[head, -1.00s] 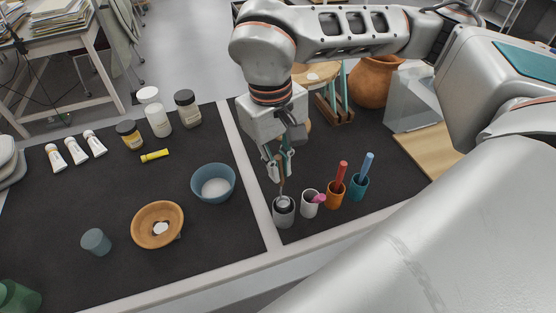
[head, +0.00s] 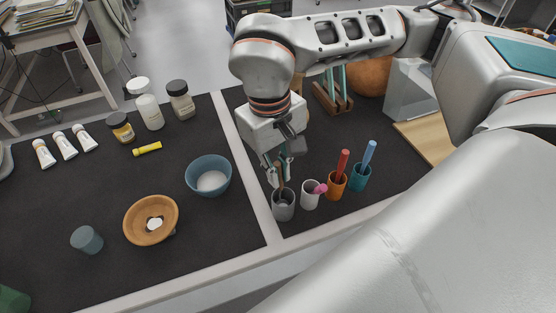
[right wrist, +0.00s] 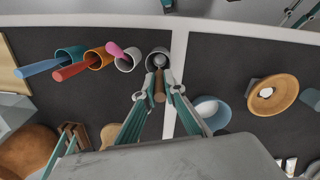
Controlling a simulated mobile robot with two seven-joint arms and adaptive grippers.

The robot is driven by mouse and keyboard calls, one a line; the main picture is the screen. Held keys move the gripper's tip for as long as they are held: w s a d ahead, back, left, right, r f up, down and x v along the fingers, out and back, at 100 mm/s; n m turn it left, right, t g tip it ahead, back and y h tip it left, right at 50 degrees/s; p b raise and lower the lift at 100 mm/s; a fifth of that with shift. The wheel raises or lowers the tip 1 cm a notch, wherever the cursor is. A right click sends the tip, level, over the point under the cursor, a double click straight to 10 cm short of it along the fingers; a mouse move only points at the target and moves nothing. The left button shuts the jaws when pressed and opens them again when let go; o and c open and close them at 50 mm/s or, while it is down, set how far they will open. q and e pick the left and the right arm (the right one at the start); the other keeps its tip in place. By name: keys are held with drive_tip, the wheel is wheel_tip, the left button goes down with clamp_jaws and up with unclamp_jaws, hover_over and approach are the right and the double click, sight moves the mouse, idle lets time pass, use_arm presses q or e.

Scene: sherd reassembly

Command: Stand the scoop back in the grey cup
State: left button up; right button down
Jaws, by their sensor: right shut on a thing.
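The grey cup (head: 283,209) stands upright near the front edge of the dark mat, just right of the pale divider. The scoop (head: 281,178) is upright with its lower end inside the cup's mouth. My right gripper (head: 279,174) is shut on its brown handle, just above the cup. In the right wrist view the scoop's handle (right wrist: 159,86) lies between the fingertips (right wrist: 158,94), and its rounded metal end shows within the cup's opening (right wrist: 150,56). Whether the scoop touches the cup's floor is hidden. My left gripper is not in view.
A white cup (head: 309,198) with a pink item stands close right of the grey cup. An orange cup (head: 336,189) with a red stick and a teal cup (head: 358,182) with a blue stick follow. A blue bowl (head: 208,166) stands left of the divider.

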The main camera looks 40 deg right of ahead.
drive_tip(key=c, duration=2)
unclamp_jaws()
drive_tip(key=shift+c, duration=0.2)
drive_tip(key=r, duration=1.2)
drive_tip(key=shift+w+a, duration=0.3)
drive_tip(key=shift+s, duration=0.1)
